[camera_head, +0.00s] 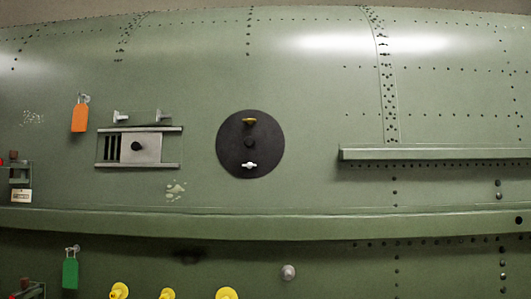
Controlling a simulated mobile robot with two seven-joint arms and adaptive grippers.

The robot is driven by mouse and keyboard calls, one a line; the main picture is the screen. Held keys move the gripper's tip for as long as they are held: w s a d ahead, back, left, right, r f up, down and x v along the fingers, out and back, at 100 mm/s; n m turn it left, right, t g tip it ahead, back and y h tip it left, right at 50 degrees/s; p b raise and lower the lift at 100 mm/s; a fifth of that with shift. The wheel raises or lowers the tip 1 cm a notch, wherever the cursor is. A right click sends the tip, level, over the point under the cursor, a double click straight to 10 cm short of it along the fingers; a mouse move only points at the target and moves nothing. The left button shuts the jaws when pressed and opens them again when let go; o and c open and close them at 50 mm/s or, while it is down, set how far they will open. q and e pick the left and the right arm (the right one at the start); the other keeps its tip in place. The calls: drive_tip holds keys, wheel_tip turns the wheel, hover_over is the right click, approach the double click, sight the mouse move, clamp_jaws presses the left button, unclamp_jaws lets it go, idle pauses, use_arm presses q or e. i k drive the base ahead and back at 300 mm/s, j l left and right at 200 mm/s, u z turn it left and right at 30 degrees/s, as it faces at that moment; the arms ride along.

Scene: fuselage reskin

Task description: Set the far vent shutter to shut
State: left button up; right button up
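One vent shutter (148,139) shows on the green fuselage skin, left of centre. It is a pale metal plate with a round black knob (136,146), set between an upper and a lower rail. Dark vent slots (112,147) show uncovered at the left of the plate, so the vent is at least partly open. I cannot tell from this view whether this is the far vent. Neither of my grippers is in view.
A black disc (233,145) with a yellow and a white fitting is right of the vent. An orange tag (79,118) hangs left of it, a green tag (70,272) below. A long ledge (300,224) runs underneath; a shorter ledge (440,153) is at right. Yellow knobs (226,293) line the bottom.

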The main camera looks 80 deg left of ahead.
sight(136, 147)
drive_tip(key=u, duration=3.4)
